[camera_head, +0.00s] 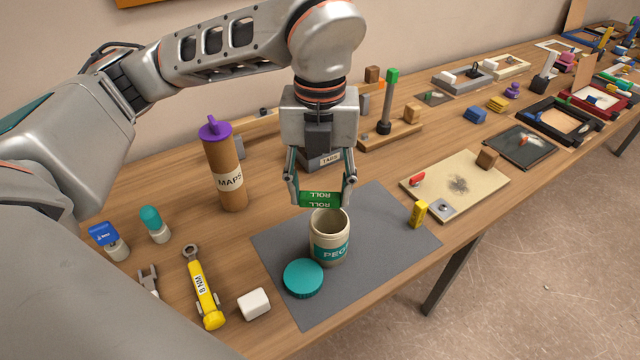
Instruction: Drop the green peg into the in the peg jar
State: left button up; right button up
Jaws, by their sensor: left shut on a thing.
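My left gripper (320,203) is shut on a green piece (320,199) with white "ROLL" lettering, which I take for the green peg. The piece lies crosswise between the two fingers. It shows just above and behind the mouth of the peg jar (329,252), a cream jar with a teal "PEG" label. The jar stands upright and open on a grey mat (390,230). Its teal lid (303,278) lies on the mat at front left of it. Whether the green piece touches the rim I cannot tell. My right gripper is not in view.
A brown "MAPS" tube (226,170) with a purple cap stands left of the mat. A yellow wrench-like tool (206,300) and a white block (254,304) lie at front left. A yellow block (418,214) stands at the mat's right edge. A tan board (460,185) lies beyond.

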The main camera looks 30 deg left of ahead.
aim_at(319, 196)
pick_arm(q)
jog(key=o, duration=1)
jog(key=shift+r, duration=0.15)
notch_tip(319, 196, up, 12)
jog(key=shift+f, duration=0.1)
jog(key=shift+s+f, duration=0.1)
